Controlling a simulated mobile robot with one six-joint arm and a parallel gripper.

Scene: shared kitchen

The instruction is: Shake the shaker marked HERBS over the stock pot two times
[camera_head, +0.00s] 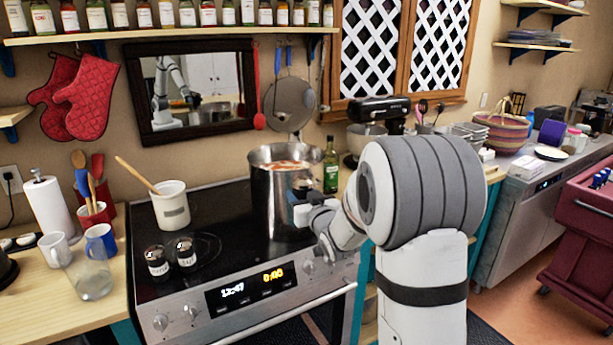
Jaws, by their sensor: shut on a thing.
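The stock pot (272,205) is a tall steel pot on the right part of the black stovetop, with reddish-orange contents near its rim. My gripper (301,199) is at the pot's right front side, in front of its wall in the picture. It is shut on a small shaker (303,184), whose top shows just above the fingers. The shaker's label is hidden, so I cannot read HERBS on it. Two dark-topped glass shakers with white labels, the left one (157,261) and the right one (186,251), stand at the stove's front left.
A green bottle (331,165) stands close behind the pot's right side. A white crock (171,207) with a wooden spoon stands on the left of the stove. Mugs and a glass jar (92,280) are on the left counter. The stove's middle is clear.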

